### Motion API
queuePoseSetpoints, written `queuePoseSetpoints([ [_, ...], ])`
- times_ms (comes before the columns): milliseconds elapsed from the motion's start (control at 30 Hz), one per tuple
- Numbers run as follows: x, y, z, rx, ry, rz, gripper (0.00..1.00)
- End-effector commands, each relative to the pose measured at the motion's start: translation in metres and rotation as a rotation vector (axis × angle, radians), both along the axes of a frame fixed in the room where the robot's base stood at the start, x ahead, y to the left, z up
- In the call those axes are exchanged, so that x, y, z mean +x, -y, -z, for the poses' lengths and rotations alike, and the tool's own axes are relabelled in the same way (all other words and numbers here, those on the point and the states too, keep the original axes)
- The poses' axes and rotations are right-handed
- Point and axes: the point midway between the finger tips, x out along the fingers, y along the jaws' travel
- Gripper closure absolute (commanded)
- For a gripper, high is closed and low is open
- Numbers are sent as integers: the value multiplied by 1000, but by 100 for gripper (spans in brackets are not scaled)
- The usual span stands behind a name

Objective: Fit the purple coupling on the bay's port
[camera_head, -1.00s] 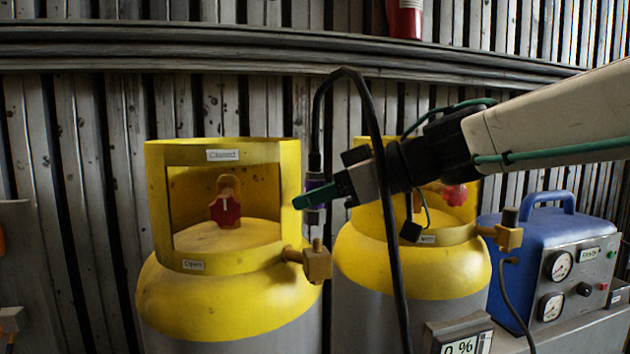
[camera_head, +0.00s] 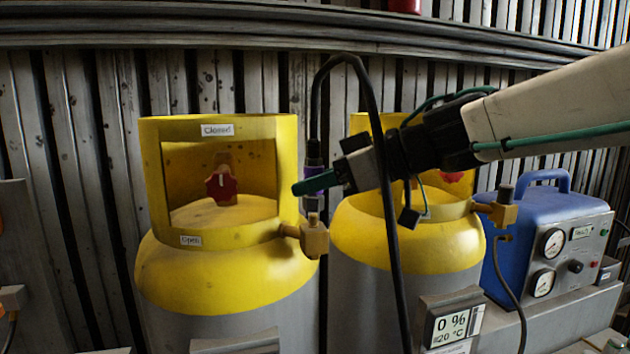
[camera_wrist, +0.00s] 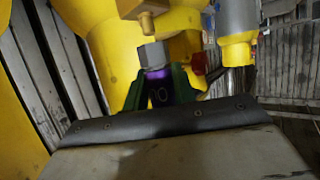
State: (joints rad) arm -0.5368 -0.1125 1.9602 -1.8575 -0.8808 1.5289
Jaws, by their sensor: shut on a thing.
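The purple coupling (camera_head: 314,180), on the end of a black hose (camera_head: 371,88), is held upright with its grey end (camera_head: 311,203) down. My gripper (camera_head: 318,184) has green fingers and is shut on it. Right below is the brass valve port (camera_head: 314,236) on the side of the left yellow cylinder (camera_head: 219,272). In the wrist view the purple band (camera_wrist: 158,73) shows between the green fingers (camera_wrist: 158,92), and its grey end (camera_wrist: 153,54) points at the brass port (camera_wrist: 148,20). They are very close; I cannot tell whether they touch.
A second yellow cylinder (camera_head: 408,240) with a brass valve (camera_head: 497,212) stands behind my gripper. A blue unit with gauges (camera_head: 530,230) is at right. The hose loops past my wrist.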

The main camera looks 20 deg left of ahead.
Motion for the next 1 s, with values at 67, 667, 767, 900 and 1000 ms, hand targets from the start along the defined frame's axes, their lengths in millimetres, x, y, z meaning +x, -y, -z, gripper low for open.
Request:
queuePoseSetpoints([
  [67,0,0,2,0,-1,0,100],
  [667,0,0,17,0,-1,0,100],
  [767,0,0,20,0,-1,0,100],
  [900,0,0,23,0,-1,0,100],
  [1000,0,0,25,1,-2,1,100],
])
